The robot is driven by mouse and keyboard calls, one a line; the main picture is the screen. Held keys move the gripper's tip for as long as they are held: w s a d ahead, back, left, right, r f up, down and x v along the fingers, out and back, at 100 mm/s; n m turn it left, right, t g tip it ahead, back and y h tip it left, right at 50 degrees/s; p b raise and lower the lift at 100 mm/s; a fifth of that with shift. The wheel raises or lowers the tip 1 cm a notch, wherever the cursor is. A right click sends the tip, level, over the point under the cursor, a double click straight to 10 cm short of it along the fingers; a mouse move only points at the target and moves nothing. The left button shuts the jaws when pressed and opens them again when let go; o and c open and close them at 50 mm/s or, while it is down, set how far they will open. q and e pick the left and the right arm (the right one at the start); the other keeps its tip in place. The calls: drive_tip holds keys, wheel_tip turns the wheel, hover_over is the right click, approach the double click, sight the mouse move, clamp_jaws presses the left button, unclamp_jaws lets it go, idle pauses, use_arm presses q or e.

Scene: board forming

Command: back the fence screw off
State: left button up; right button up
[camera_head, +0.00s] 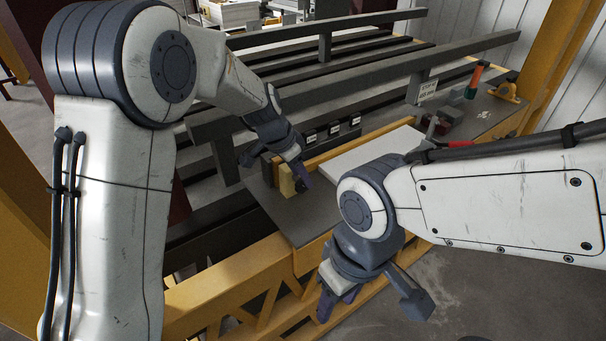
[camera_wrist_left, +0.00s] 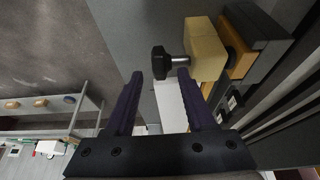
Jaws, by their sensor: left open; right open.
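The fence screw shows in the left wrist view as a black knob (camera_wrist_left: 160,62) on a short metal shaft, entering a tan block (camera_wrist_left: 205,50). In the head view the block (camera_head: 286,181) sits at the near end of a long yellow fence bar (camera_head: 345,145); the knob there is mostly hidden by my gripper. My left gripper (camera_wrist_left: 160,74) is open, with the knob in line with the gap between its purple fingertips; I cannot tell whether they touch it. It also shows in the head view (camera_head: 297,172). My right gripper (camera_head: 338,298) is open and empty, low before the bench's front edge.
A pale board (camera_head: 372,149) lies on the grey bench top (camera_head: 310,215) beside the fence. Small dark label blocks (camera_head: 333,130) stand behind the fence. Grey rails run behind.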

sight(298, 183)
use_arm(q)
drive_tip(key=shift+x, duration=1.4)
clamp_jaws()
drive_tip(key=shift+f, duration=0.1)
drive_tip(key=t+h+b, duration=0.1)
drive_tip(key=b, duration=0.9)
drive_tip(key=t+h+b, duration=0.1)
drive_tip(key=h+b, duration=0.1)
drive_tip(key=b, duration=0.9)
drive_tip(key=a+t+h+b, duration=0.1)
drive_tip(key=h+b, duration=0.1)
drive_tip(key=b, duration=0.8)
drive_tip(key=shift+s+f+t, duration=0.3)
drive_tip(key=shift+t, duration=0.1)
drive_tip(key=shift+r+h+b, duration=0.15)
drive_tip(key=shift+h+b, duration=0.15)
drive_tip(key=shift+b, duration=0.6)
drive_tip(key=shift+r, duration=0.1)
unclamp_jaws()
